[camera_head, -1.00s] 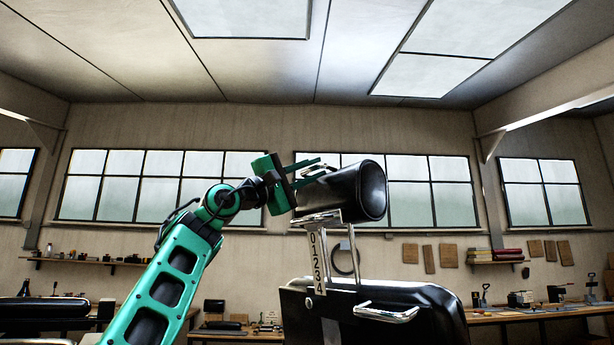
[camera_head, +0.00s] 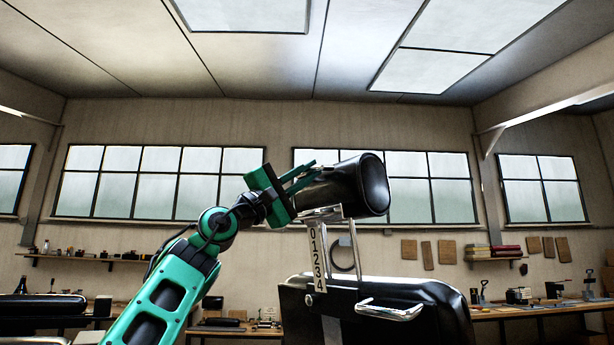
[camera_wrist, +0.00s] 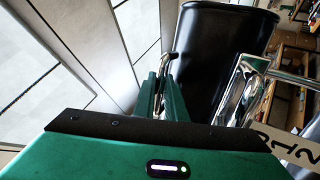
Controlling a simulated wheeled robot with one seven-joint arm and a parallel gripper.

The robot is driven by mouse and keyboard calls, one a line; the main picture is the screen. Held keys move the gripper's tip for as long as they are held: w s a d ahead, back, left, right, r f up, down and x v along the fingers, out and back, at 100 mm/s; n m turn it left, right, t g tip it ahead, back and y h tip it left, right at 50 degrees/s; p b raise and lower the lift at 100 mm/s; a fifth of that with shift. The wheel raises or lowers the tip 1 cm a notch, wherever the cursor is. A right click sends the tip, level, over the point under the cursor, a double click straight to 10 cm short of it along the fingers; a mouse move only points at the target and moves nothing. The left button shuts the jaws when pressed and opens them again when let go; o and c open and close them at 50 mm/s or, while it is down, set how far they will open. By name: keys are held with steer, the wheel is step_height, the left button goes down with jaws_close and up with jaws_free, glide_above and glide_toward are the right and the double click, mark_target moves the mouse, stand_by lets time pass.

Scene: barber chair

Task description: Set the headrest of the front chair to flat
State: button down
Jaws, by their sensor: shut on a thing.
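The front chair's headrest (camera_head: 345,187) is a black padded roll above the chair back (camera_head: 400,305). It is tilted, with its right end facing me, and sits on chrome posts beside a scale plate (camera_head: 317,258) numbered 0 to 4. My gripper (camera_head: 300,178) is at the headrest's upper left. In the wrist view my green fingers (camera_wrist: 162,98) are shut on a thin chrome lever (camera_wrist: 171,66) beside the black headrest (camera_wrist: 222,55). The lever is mostly hidden by the fingers in the head view.
A chrome handle (camera_head: 390,309) sticks out from the chair back. Another black chair (camera_head: 40,306) stands at the far left. Workbenches and shelves line the back wall. The air above the headrest is clear.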

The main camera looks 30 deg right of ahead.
steer(key=shift+d+f, duration=0.15)
steer(key=shift+f, duration=0.05)
steer(key=c, duration=2.1)
jaws_free()
steer(key=v, duration=1.1)
steer(key=shift+r, duration=0.1)
